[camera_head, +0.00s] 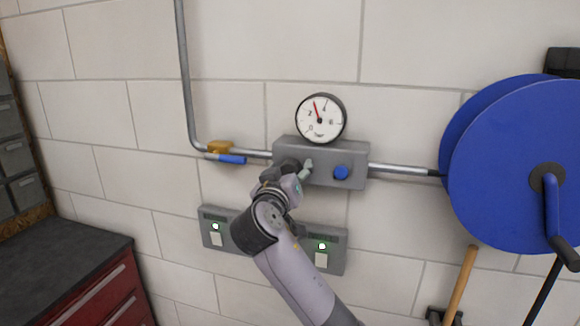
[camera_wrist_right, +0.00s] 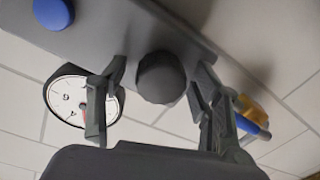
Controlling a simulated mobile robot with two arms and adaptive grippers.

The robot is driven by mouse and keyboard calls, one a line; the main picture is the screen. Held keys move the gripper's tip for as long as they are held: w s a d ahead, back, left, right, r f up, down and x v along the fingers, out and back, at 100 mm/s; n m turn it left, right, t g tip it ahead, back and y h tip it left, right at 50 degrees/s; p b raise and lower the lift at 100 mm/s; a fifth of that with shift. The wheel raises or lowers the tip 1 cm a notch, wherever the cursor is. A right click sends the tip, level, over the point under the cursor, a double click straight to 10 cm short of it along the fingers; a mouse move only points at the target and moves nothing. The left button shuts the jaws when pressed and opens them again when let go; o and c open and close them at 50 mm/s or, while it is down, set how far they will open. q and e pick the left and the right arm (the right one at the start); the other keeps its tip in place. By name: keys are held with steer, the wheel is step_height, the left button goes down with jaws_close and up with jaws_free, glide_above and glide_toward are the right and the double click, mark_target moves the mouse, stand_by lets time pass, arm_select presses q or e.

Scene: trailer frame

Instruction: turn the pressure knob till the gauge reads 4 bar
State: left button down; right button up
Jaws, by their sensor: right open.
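The round white gauge (camera_head: 320,118) sits on top of a grey wall block (camera_head: 355,179). Its red needle points up and slightly left, between the 2 and the 4. The dark grey pressure knob (camera_wrist_right: 160,78) is on the block's face, largely hidden behind my right gripper (camera_head: 297,169) in the head view. In the right wrist view, my right gripper (camera_wrist_right: 157,92) is open, with one finger on each side of the knob and visible gaps between. The gauge (camera_wrist_right: 75,99) is partly covered by a finger there. My left gripper is out of view.
A blue button (camera_head: 341,172) is right of the knob on the block. A brass valve with a blue lever (camera_head: 232,159) is on the pipe at left. Two switch boxes (camera_head: 328,238) sit below. A blue hose reel (camera_head: 510,170) stands at right, a red cabinet (camera_head: 90,290) at lower left.

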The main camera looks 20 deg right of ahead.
steer(key=c, duration=1.2)
steer(key=shift+o, duration=0.2)
steer(key=shift+f+b, duration=0.2)
steer(key=shift+b, duration=0.45)
steer(key=m+b, duration=0.5)
steer(key=b, duration=0.2)
steer(key=shift+f+b, duration=0.15)
steer(key=shift+b, duration=0.25)
steer(key=shift+r+m+b, duration=0.2)
steer(key=shift+m+b, duration=1.05)
steer(key=shift+m, duration=0.15)
steer(key=shift+r, duration=0.1)
steer(key=o, duration=1.2)
steer(key=shift+c, duration=0.2)
steer(key=shift+r, duration=0.1)
